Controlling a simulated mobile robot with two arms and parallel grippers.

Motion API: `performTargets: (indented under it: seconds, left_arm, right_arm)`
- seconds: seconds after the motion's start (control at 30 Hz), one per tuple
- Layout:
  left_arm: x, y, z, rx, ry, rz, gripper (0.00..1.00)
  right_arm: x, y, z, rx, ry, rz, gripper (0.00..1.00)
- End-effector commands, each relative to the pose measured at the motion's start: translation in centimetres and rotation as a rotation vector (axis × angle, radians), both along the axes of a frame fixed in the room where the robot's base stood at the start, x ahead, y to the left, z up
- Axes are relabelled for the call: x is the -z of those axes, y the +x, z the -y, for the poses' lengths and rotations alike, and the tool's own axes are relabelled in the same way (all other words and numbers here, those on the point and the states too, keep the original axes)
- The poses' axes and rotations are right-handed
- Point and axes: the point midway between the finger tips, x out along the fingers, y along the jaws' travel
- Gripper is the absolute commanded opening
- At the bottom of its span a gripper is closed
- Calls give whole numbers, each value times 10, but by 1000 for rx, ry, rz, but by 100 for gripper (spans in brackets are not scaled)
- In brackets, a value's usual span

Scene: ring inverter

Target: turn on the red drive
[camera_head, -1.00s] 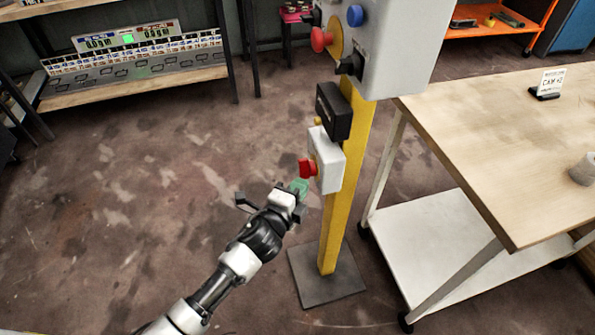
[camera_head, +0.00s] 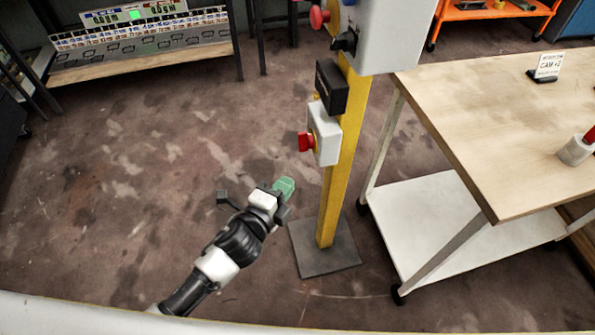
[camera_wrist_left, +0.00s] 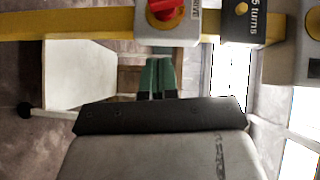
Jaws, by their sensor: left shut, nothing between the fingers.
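A yellow post (camera_head: 340,185) carries a small light-grey box (camera_head: 327,135) with a red knob (camera_head: 304,141) on its left side. Above it are a black box (camera_head: 331,87) and a larger grey cabinet (camera_head: 390,35) with a red button (camera_head: 319,17) and a black knob (camera_head: 345,42). The red knob also shows in the left wrist view (camera_wrist_left: 165,8), beside the black box marked "5 turns" (camera_wrist_left: 242,22). My left gripper (camera_head: 285,187) has green fingertips, shut and empty, below and left of the red knob and apart from it. I cannot tell which control belongs to the red drive.
A wooden-topped table (camera_head: 470,130) with a white lower shelf (camera_head: 440,220) stands right of the post. The post's dark base plate (camera_head: 325,262) lies on the floor. A shelf with displays (camera_head: 140,62) stands at the back left.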

Motion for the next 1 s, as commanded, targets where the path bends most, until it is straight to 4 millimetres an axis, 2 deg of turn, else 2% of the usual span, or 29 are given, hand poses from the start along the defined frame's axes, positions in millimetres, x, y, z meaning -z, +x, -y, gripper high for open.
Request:
performTargets:
  seconds: [0.1,0.23,0.83,0.93,1.0]
  left_arm:
    - [-3,-15,-7,0,0,-1,0]
    - [-5,-22,-12,0,0,1,0]
    - [-5,-23,-12,0,-1,0,0]
    - [5,-22,-16,-16,-11,-40,0]
    - [26,-21,-25,-48,-34,-118,0]
  right_arm:
    - [-1,-1,0,0,0,-2,36]
    - [-1,-1,0,0,0,-2,36]
    - [-1,-1,0,1,0,-2,36]
    - [-5,-1,0,1,0,-2,36]
    - [-11,-1,0,1,0,-2,36]
